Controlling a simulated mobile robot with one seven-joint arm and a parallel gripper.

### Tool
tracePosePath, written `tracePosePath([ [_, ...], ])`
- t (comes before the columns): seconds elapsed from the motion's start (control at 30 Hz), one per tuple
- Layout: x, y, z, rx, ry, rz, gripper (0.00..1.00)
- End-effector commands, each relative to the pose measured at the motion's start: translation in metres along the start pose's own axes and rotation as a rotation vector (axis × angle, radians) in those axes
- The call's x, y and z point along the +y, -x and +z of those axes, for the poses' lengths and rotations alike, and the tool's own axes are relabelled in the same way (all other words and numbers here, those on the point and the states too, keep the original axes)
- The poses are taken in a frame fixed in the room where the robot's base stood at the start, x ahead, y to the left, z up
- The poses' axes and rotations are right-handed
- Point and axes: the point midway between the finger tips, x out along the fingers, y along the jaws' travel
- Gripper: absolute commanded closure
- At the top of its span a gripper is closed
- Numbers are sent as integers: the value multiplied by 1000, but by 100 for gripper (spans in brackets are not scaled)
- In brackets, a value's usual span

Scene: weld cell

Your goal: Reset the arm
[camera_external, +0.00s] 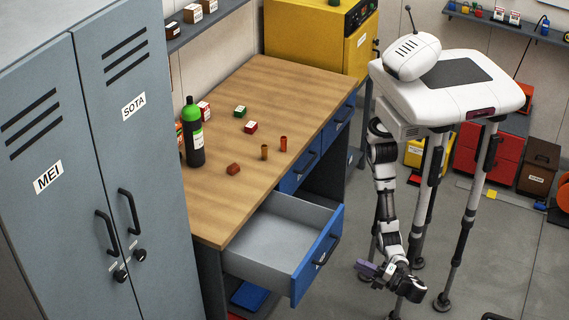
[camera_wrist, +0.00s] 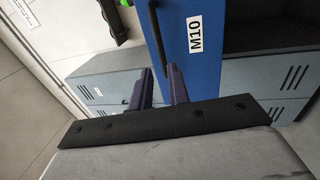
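My arm hangs down in front of my body in the external view, with my gripper (camera_external: 366,269) low, to the right of the pulled-out drawer (camera_external: 268,240). In the wrist view my gripper (camera_wrist: 157,76) has its two dark purple fingers apart, with nothing seen between them. The blue drawer front with the label M10 (camera_wrist: 192,45) and its black handle (camera_wrist: 158,42) lie beyond the fingertips. In the external view the gripper looks clear of the handle (camera_external: 327,250). The visible inside of the drawer is empty.
The wooden workbench (camera_external: 290,100) bears a dark bottle (camera_external: 193,140), a red-brown block (camera_external: 233,169), small cylinders (camera_external: 283,144) and small boxes (camera_external: 250,127). Grey lockers (camera_external: 75,190) stand at left, a yellow cabinet (camera_external: 305,40) behind. Grey floor (camera_external: 500,255) is open at lower right.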

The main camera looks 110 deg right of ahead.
Motion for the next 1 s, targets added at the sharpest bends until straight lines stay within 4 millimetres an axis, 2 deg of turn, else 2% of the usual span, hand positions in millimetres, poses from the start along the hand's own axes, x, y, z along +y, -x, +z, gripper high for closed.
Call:
tracePosePath([
  [0.17,-3,20,0,3,1,-2,82],
  [0.23,3,6,0,-4,0,1,82],
  [1.0,3,-75,0,-2,2,0,82],
])
